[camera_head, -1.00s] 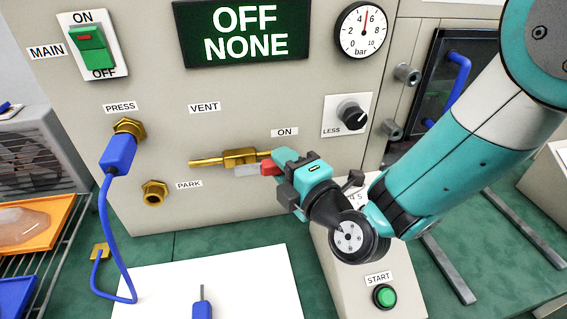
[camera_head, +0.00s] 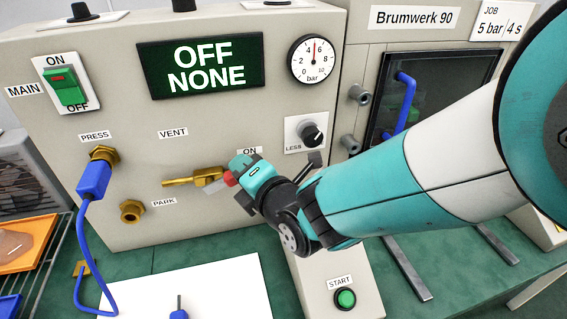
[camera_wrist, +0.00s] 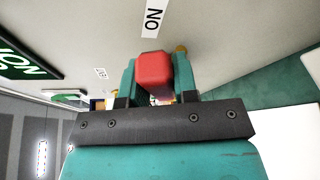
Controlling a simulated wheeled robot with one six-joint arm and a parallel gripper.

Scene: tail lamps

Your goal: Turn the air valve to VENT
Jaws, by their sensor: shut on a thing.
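The brass air valve (camera_head: 207,175) sits on the front of the beige panel, between the VENT label (camera_head: 172,132) above left and the ON label (camera_head: 250,152) at upper right. Its red handle grip (camera_head: 229,179) lies on the valve's right, below and left of the ON label. My gripper (camera_head: 234,177) is shut on the red grip, which shows between the two teal fingers in the wrist view (camera_wrist: 153,73). The fingers and wrist hide part of the handle in the head view.
A blue plug with a hose (camera_head: 93,182) is in the PRESS socket at left. A brass PARK socket (camera_head: 131,211) is below the valve. A knob (camera_head: 311,133) and gauge (camera_head: 314,58) are above right. The display (camera_head: 201,66) reads OFF NONE. A START box (camera_head: 344,298) stands below my arm.

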